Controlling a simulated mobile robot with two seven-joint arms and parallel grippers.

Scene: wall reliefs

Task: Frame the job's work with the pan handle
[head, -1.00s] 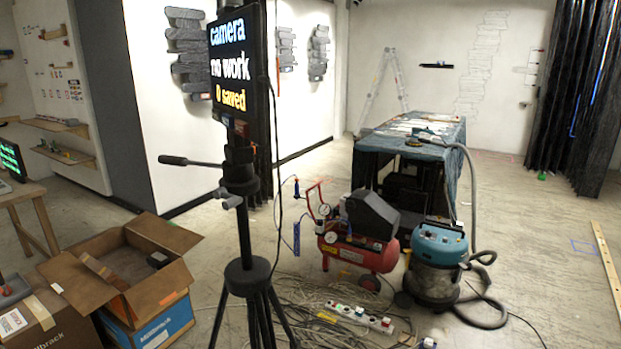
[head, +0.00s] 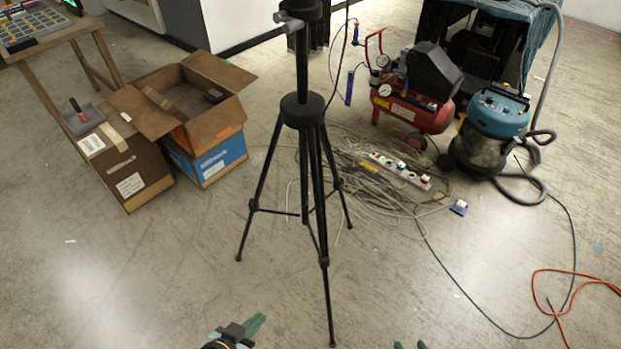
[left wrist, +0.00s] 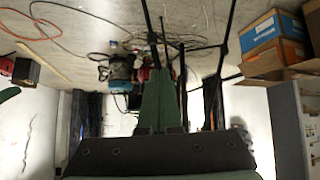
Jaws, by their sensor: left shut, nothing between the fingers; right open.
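The black camera tripod (head: 302,110) stands upright on the floor in the middle of the head view, its legs spread. A grey knob (head: 290,20) shows on its column at the top edge. The pan handle and the screen are above the head view and out of sight. My left gripper (head: 257,322) is low in the head view, in front of the tripod, shut and empty. Its green fingers also show in the left wrist view (left wrist: 157,85), with tripod legs (left wrist: 185,85) behind them. My right gripper (head: 410,346) is open; only its fingertips show at the bottom edge.
Cardboard boxes (head: 205,155) stand left of the tripod, near a wooden table (head: 62,36). A red compressor (head: 410,108), a blue vacuum (head: 492,125), a power strip (head: 400,170) and tangled cables (head: 350,185) lie right and behind. An orange cable (head: 575,272) lies front right. The left foreground floor is clear.

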